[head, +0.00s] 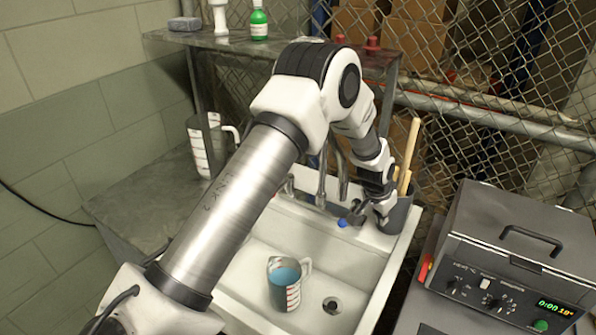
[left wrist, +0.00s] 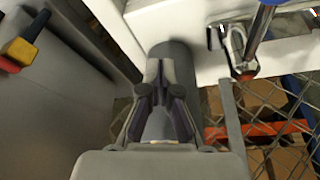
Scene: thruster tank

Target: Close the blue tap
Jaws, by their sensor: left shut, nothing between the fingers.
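The blue tap handle (head: 343,222) sits at the back rim of the white sink (head: 335,255), close to the metal faucet (head: 322,178). The blue handle also shows at the top right edge of the left wrist view (left wrist: 267,4), on a shiny metal tap body (left wrist: 246,45). My left gripper (head: 383,219) points down just right of the blue handle, by the sink's back right corner, apart from it. In the left wrist view its fingers (left wrist: 163,68) are together and empty. Part of the faucet is hidden behind my left arm. My right gripper is not in view.
A grey holder (head: 398,212) with wooden handles stands right beside my left gripper. A measuring jug of blue liquid (head: 285,283) stands in the sink near the drain (head: 332,305). A grey device (head: 515,255) is at the right; a chain-link fence (head: 470,130) runs behind.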

